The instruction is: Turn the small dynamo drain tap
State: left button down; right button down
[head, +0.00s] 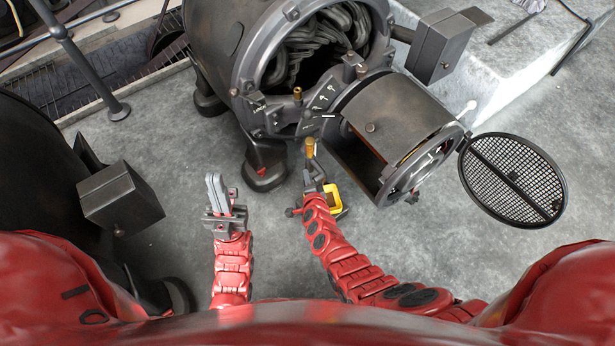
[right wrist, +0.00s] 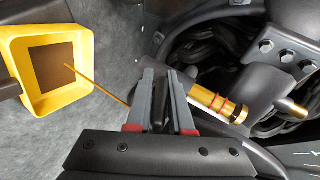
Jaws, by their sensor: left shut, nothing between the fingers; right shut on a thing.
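The small brass drain tap (head: 310,147) sticks out below the dynamos' front plate. In the right wrist view the brass tap (right wrist: 217,101) has red and black rings and lies just beyond the fingers. My left gripper (head: 215,188) is shut and empty, to the left over the floor.
The large dynamo (head: 215,45) is open with thick coils inside. The smaller dynamo (head: 395,110) is at its right, with a round mesh cover (head: 512,180) swung open. A second brass handle (head: 297,95) stands above the tap. A grey box (head: 120,198) is at left.

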jog(key=c, duration=0.9)
grip_release()
jog(key=shift+o, duration=0.2)
jog(key=p+v, duration=0.7)
jog(key=v, duration=1)
jog(key=shift+s, duration=0.2)
jog(key=shift+d, duration=0.1)
